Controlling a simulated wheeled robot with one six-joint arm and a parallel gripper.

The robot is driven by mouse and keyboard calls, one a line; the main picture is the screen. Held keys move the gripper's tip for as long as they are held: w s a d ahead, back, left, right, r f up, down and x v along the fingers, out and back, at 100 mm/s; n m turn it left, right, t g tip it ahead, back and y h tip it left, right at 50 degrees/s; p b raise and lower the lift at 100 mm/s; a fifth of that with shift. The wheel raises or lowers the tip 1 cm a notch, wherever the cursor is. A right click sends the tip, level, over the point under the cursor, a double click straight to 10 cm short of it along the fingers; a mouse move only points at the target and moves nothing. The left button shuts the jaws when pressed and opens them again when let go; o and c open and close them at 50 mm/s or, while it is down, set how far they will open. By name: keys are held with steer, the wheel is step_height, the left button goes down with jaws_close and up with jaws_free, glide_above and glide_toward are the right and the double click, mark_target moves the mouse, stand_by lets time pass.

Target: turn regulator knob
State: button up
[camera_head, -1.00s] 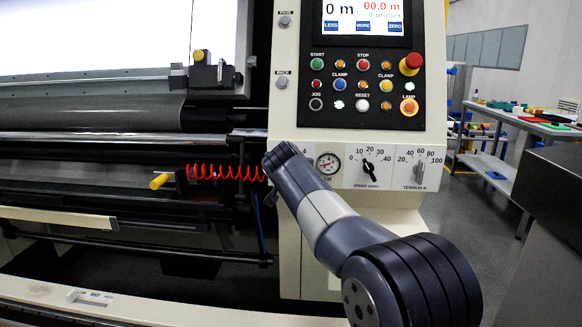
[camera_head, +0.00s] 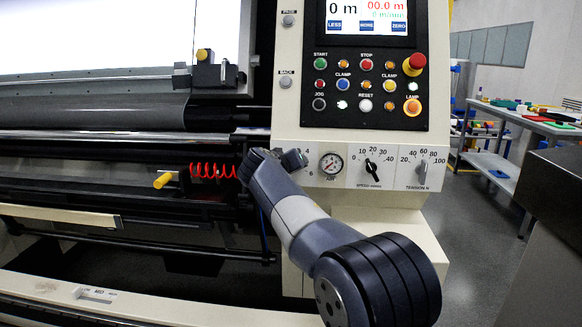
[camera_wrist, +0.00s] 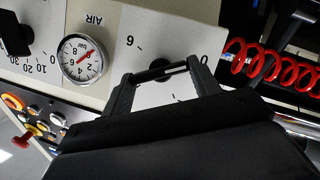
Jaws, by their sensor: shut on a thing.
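The regulator knob (camera_wrist: 160,73) is a small dark knob on the cream panel in the wrist view, beside the scale marked 0 and 6. My gripper (camera_wrist: 163,68) is shut on it, with one finger at each side. The gripper body covers part of the scale below the knob. In the head view my wrist and arm hide the knob at the panel's left edge. The round AIR gauge (camera_head: 331,163) is just right of it. The gauge also shows in the wrist view (camera_wrist: 82,58), with a red needle.
The speed knob (camera_head: 373,168) and tension knob (camera_head: 423,172) are further right on the same panel. Buttons and a red emergency stop (camera_head: 414,64) are above. A red coiled hose (camera_head: 213,171) hangs close by on the left. A table (camera_head: 530,124) stands far right.

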steer(key=shift+f, duration=0.1)
stand_by(0.3)
steer(key=o, duration=1)
steer(key=shift+s, duration=0.1)
steer(key=v, duration=1)
steer(key=shift+s+r, duration=0.25)
steer(key=shift+s, duration=0.05)
steer(key=shift+w, duration=0.1)
steer(key=x, duration=1)
steer(key=shift+w+f, duration=0.15)
steer(key=shift+w, duration=0.15)
